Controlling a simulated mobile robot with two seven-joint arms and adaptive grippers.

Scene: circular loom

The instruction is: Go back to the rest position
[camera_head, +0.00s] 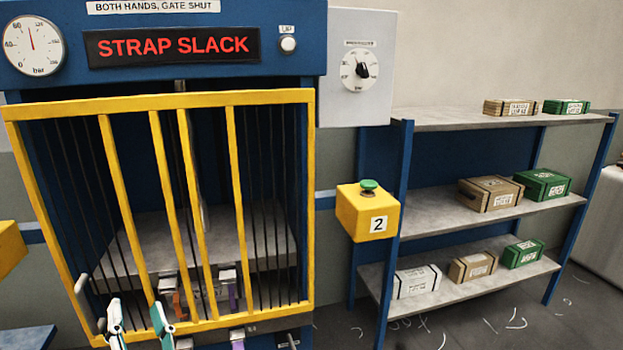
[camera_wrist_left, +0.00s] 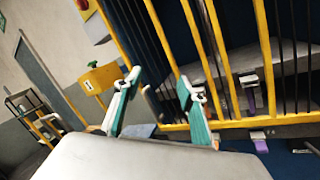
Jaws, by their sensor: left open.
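My left gripper (camera_head: 137,312) is low at the left in the head view, in front of the lower left part of the yellow barred gate (camera_head: 110,165). Its two teal-and-white fingers stand apart with nothing between them. The left wrist view also shows the open fingers (camera_wrist_left: 157,82), with the gate (camera_wrist_left: 213,45) beyond them and to the right. A grey handle (camera_head: 83,288) is at the gate's lower left, close to the fingers in the picture; I cannot tell whether they touch. My right gripper is in neither view.
The blue machine's sign (camera_head: 172,46) reads STRAP SLACK. A yellow box (camera_head: 368,212) with a green button and a 2 stands right of the gate; another yellow box (camera_head: 8,248) is at the left edge. Shelves (camera_head: 430,215) with several boxes stand at right.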

